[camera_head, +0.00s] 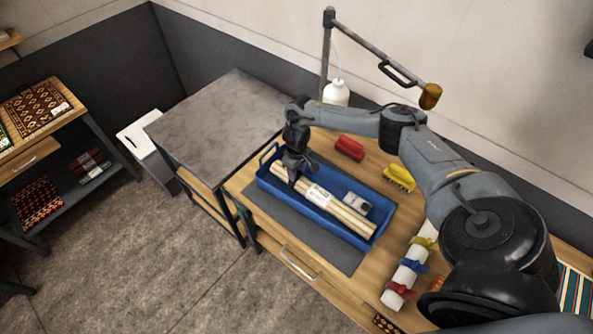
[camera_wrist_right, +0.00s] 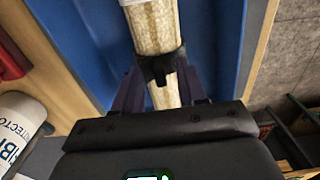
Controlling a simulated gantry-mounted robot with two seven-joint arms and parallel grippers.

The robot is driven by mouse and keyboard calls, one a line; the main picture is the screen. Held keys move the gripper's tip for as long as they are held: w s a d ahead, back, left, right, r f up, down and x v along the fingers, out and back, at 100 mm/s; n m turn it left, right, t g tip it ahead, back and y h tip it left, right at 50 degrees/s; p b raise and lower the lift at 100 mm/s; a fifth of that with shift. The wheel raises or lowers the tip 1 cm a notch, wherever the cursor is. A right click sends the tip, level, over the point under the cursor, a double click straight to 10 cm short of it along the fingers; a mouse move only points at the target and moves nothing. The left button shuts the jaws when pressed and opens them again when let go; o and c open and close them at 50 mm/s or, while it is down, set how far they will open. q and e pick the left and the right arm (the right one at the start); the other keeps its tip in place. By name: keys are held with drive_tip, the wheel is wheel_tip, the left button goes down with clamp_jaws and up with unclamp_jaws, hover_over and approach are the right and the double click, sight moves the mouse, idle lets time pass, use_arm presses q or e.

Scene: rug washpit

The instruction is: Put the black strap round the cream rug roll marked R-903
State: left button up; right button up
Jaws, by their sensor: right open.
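The cream rug roll (camera_head: 345,214) lies lengthwise in a blue tray (camera_head: 268,183), with a white label at its middle; the mark is too small to read. In the right wrist view the roll (camera_wrist_right: 153,25) runs away from me. The black strap (camera_wrist_right: 158,65) lies across the roll near its near end, with a dark buckle or tail on top. Its underside is hidden, so I cannot tell whether it closes all round. My right gripper (camera_head: 291,176) is at the roll's left end, its open fingers (camera_wrist_right: 158,90) on either side of the roll by the strap. My left gripper is not in view.
A small grey-white item (camera_head: 356,203) lies in the tray beside the roll. Behind are a red brush (camera_head: 349,147), a yellow brush (camera_head: 399,177) and a white bottle (camera_head: 336,93). A white tube with coloured straps (camera_head: 407,271) lies at right. The grey table (camera_head: 215,122) at left is clear.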

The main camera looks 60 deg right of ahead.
drive_tip(key=shift+r, duration=0.15)
wheel_tip(320, 180, up, 10)
drive_tip(key=p, duration=0.1)
drive_tip(key=w+a+f+n+t+y, duration=0.1)
drive_tip(key=w+a+f+n+t, duration=0.2)
drive_tip(key=a, duration=0.8)
drive_tip(key=a+f+n, duration=0.4)
drive_tip(key=a+f, duration=0.1)
drive_tip(key=a, duration=0.5)
drive_tip(key=s+a+r+n+t+y, duration=0.1)
drive_tip(key=s+a+r+t+y, duration=0.15)
drive_tip(key=a, duration=1.35)
drive_tip(key=s+d+r+m+g+h, duration=0.1)
drive_tip(key=s+d+r+m+h, duration=0.15)
drive_tip(key=s, duration=0.65)
drive_tip(key=s+d+r+m+g+h, duration=0.15)
drive_tip(key=s+d+r, duration=0.25)
drive_tip(key=s, duration=0.6)
wheel_tip(320, 180, up, 13)
drive_tip(key=w+p, duration=0.1)
drive_tip(key=p, duration=1.3)
drive_tip(key=shift+a+t+y, duration=0.15)
drive_tip(key=shift+t+y, duration=0.15)
drive_tip(key=shift+y, duration=0.05)
